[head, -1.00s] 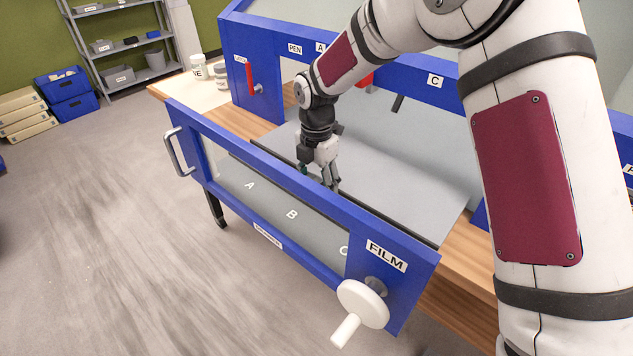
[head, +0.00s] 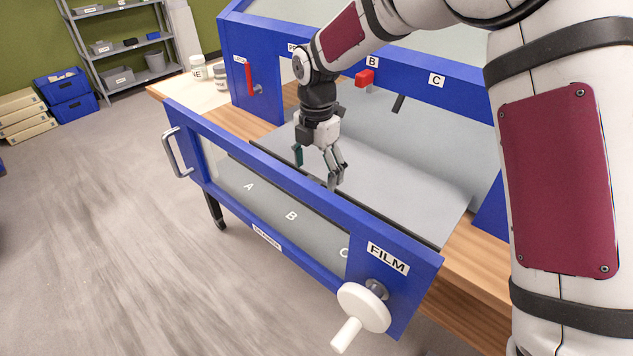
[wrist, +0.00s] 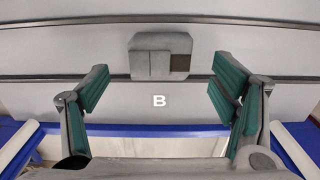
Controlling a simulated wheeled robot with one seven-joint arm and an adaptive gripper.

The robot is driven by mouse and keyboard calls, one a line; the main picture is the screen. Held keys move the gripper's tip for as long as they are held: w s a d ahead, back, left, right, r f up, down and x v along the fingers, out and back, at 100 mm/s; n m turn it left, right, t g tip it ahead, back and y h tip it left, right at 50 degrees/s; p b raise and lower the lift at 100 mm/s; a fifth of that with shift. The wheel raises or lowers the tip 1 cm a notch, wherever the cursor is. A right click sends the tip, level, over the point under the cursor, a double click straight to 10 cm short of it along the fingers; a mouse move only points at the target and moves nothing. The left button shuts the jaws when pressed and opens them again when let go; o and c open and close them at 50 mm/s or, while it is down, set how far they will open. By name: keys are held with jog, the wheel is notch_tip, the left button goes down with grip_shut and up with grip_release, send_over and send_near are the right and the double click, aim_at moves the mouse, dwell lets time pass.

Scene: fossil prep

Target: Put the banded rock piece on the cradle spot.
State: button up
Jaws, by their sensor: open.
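My gripper (head: 318,166) is open and empty, pointing down just behind the blue front frame. In the wrist view its green-padded fingers (wrist: 160,88) are spread wide. A grey, rounded-square piece (wrist: 150,62) with thin dividing lines and a dark brown patch lies beyond and between the fingertips, apart from both. I cannot tell whether it is the banded rock piece or a fixture. It rests across a dark rail, just above a white letter B (wrist: 159,101). No clearly banded rock and no marked cradle spot can be made out; the arm hides part of the cabinet opening in the head view.
The blue-framed front panel (head: 250,153), lettered A, B and C, stands close in front of the gripper, with a white crank (head: 363,307) at its right. A blue cabinet front (head: 420,86) with a red knob (head: 364,78) is behind. The grey floor (head: 400,180) between looks clear.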

jog(key=s+d+r+m+t, duration=0.1)
jog(key=s+d+r+m, duration=0.25)
jog(key=r, duration=0.35)
jog(key=s+d+r+m, duration=0.2)
jog(key=d+r+m, duration=0.15)
jog(key=r, duration=0.45)
jog(key=s+d+m+t, duration=0.1)
jog(key=s+d+m, duration=0.4)
jog(key=s+m, duration=0.2)
jog(key=s+d+r+m+t, duration=0.1)
jog(key=s+d+m, duration=0.4)
jog(key=s+m, duration=0.2)
jog(key=s+d+m+t, duration=0.2)
jog(key=s+d+m, duration=0.3)
jog(key=s, duration=0.5)
jog(key=shift+s+r+m+b, duration=0.15)
jog(key=shift+r+m+b, duration=0.25)
jog(key=shift+m, duration=0.8)
jog(key=shift+d, duration=0.1)
